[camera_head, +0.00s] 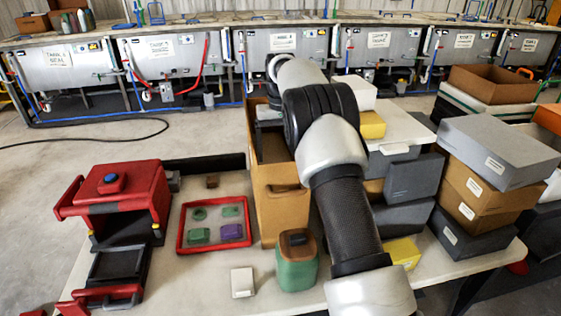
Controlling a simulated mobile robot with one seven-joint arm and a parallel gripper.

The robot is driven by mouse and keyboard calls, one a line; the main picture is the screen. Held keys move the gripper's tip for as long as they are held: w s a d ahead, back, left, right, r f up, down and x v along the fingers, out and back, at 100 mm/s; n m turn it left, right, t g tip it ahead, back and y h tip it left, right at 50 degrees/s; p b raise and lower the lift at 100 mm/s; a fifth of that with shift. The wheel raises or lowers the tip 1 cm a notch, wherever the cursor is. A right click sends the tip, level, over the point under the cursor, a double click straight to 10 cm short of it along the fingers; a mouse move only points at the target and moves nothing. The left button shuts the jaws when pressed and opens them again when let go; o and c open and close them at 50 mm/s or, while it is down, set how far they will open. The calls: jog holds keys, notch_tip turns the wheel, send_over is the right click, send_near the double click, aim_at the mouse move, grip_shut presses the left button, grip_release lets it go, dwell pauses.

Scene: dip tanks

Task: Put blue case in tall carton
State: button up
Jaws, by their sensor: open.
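The tall carton (279,214) is an open-topped tan box standing upright near the table's middle. My arm crosses in front of its right side and hides part of it and its opening. A small blue-purple case (231,232) lies at the front right of a shallow red-rimmed tray (181,243), left of the carton. It is the closest match to a blue case; larger blue-grey boxes (412,178) stand stacked right of my arm. My gripper does not show; my arm runs from the lower right up past the carton, and its far end is hidden.
A red machine (112,196) with a blue button stands left of the tray. A green canister (296,267) and a white block (242,282) stand in front of the carton. Stacked boxes (498,150) crowd the right. Dip tanks (165,67) line the back.

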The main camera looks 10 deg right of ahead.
jog(key=s+r+t+p, duration=0.1)
jog(key=s+r, duration=0.3)
jog(key=r, duration=0.5)
jog(key=s+r+t, duration=0.1)
jog(key=s+r, duration=0.2)
jog(key=r, duration=0.7)
jog(key=s+r+t, duration=0.1)
jog(key=s+r, duration=0.4)
jog(key=s, duration=0.8)
jog(key=s+f+t, duration=0.1)
jog(key=s+f, duration=0.3)
jog(key=s, duration=0.6)
jog(key=s+f+t, duration=0.1)
jog(key=s+f, duration=0.3)
jog(key=s, duration=0.7)
jog(key=shift+s+f+t, duration=0.2)
jog(key=shift+f+t, duration=0.1)
jog(key=shift+f, duration=0.1)
